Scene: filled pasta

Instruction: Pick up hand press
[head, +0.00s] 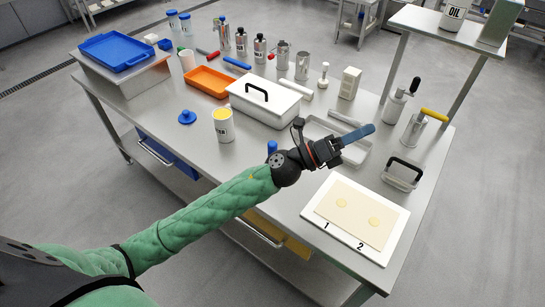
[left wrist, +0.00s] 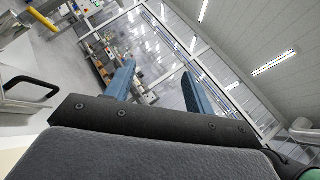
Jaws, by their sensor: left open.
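A rectangular metal tool with a black bow handle (head: 403,175), which looks like the hand press, rests on the steel table near its right edge, behind the white board. Its black handle also shows at the left edge of the left wrist view (left wrist: 32,84). My left gripper (head: 366,131) is above the table, to the left of and beyond this tool, apart from it. In the left wrist view its two blue fingers (left wrist: 158,78) are spread with nothing between them. The right gripper is not in view.
A white board (head: 397,226) marked 1 and 2 holds a dough sheet with two yellow dabs. A shallow tray (head: 352,165) lies under my gripper. A yellow-handled tool (head: 415,127) and a black-handled one (head: 396,106) stand behind. A white lidded box (head: 270,115) sits mid-table.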

